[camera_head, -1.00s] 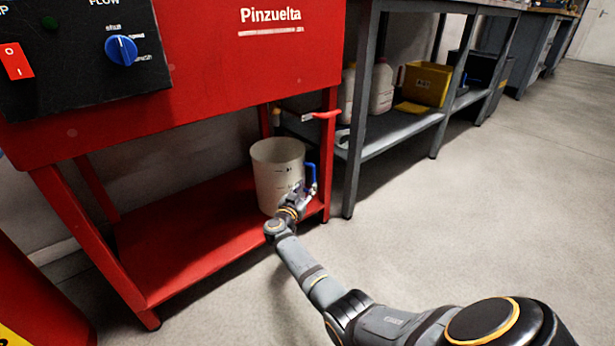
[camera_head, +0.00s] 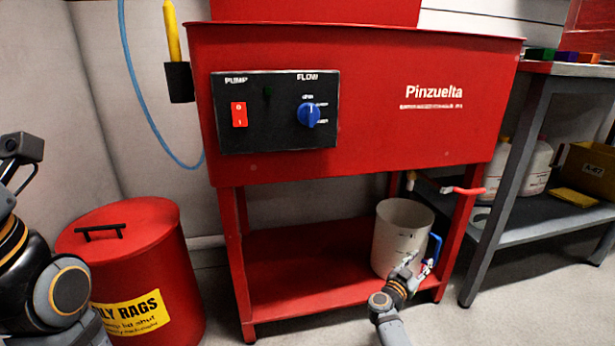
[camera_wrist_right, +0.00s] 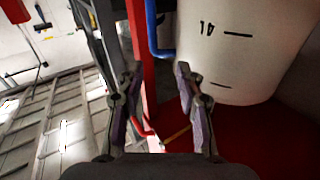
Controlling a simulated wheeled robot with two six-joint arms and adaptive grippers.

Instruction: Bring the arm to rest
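My right gripper (camera_head: 421,266) is low in front of the red washer's bottom shelf, beside the white jug (camera_head: 398,235) with a blue handle (camera_head: 435,248). In the right wrist view the two fingers of my right gripper (camera_wrist_right: 157,78) stand apart with nothing between them. The jug (camera_wrist_right: 245,50) is past the right finger, and its blue handle (camera_wrist_right: 153,35) shows beyond the gap. The jug stands upright on the red shelf (camera_head: 310,270). My left arm shows at the left edge of the head view; its gripper is not seen.
A red oily-rags bin (camera_head: 150,265) stands left. A grey bench (camera_head: 515,150) with jugs and a yellow bin (camera_head: 590,170) stands right.

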